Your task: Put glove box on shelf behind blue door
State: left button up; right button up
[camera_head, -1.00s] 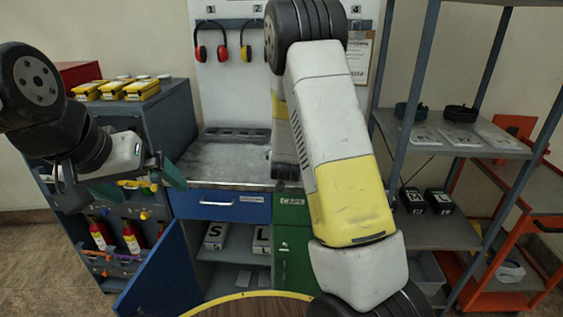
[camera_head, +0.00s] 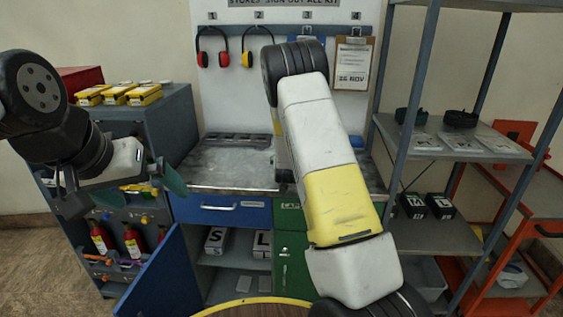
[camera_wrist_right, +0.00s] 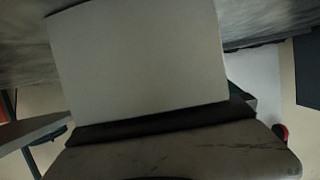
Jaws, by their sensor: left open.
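The blue door (camera_head: 166,277) stands open at the lower left of the bench, showing the shelf (camera_head: 232,262) behind it. Boxes marked S (camera_head: 216,240) and L (camera_head: 262,244) stand there with a gap between them. In the right wrist view a plain pale box face (camera_wrist_right: 140,60), probably a glove box, fills the middle, close against my right gripper's housing. The right fingers are mostly hidden, so I cannot tell their grip. In the head view my right arm hides that gripper near the worktop. My left gripper (camera_head: 122,190) is open and empty, left of the bench.
The grey worktop (camera_head: 225,172) is clear left of my right arm. A blue drawer (camera_head: 220,209) sits above the open compartment, with a green cabinet (camera_head: 292,265) at right. A rounded table edge (camera_head: 250,302) lies in front. Grey shelving (camera_head: 440,235) stands at right.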

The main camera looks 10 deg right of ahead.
jog(key=shift+r, duration=0.1)
jog(key=c, duration=2)
